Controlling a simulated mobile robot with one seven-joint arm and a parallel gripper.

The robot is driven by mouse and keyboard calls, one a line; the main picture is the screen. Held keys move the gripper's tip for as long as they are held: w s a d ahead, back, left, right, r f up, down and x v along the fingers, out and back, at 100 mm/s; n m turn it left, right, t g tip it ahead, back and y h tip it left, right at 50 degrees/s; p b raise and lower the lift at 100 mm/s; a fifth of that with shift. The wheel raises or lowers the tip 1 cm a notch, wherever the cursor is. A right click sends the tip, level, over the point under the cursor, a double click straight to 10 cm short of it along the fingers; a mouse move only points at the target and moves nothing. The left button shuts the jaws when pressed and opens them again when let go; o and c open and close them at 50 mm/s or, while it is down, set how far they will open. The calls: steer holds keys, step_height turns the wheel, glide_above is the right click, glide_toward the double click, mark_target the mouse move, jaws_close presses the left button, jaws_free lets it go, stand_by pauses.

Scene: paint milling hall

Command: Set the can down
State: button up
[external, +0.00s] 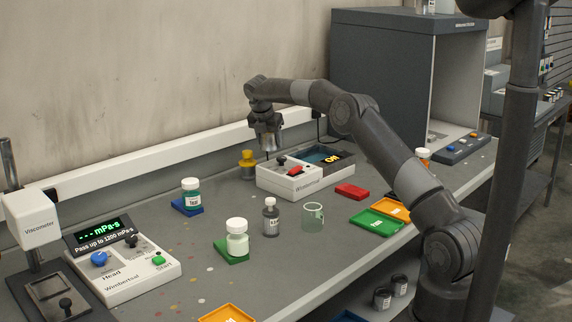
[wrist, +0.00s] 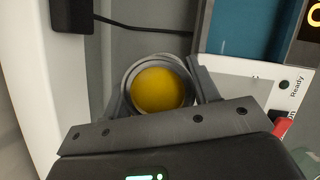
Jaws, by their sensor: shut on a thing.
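The can (wrist: 158,89) is a grey round can, open at the top, with yellow content inside. It sits between the two fingers of my gripper (wrist: 160,98) in the wrist view. In the external view my gripper (external: 265,125) points down near the wall, with the can (external: 268,143) under it. The gripper is shut on the can. I cannot tell whether the can's bottom touches anything.
A yellow object (external: 247,164) stands close left of the can. A black cable (wrist: 145,27) runs behind it. Several bottles, a clear beaker (external: 313,216), a red block (external: 351,191) and coloured trays stand on the bench. A viscometer (external: 35,222) is at left, a grey booth (external: 390,70) at back right.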

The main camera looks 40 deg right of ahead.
mark_target(271, 139)
steer(key=shift+w+d+f+n+t+y, duration=0.15)
steer(key=shift+w+d+f+n, duration=0.3)
steer(key=shift+f, duration=1.1)
steer(key=shift+w+d+f+n+t+y, duration=0.15)
steer(key=shift+w+d+f+n, duration=0.3)
steer(key=shift+f, duration=1.05)
steer(key=shift+w+d+f+n+t, duration=0.2)
steer(key=shift+w+d+f+n, duration=0.25)
steer(key=shift+f, duration=1.1)
steer(key=shift+s+f, duration=0.1)
steer(key=shift+f, duration=0.1)
steer(key=o, duration=1.2)
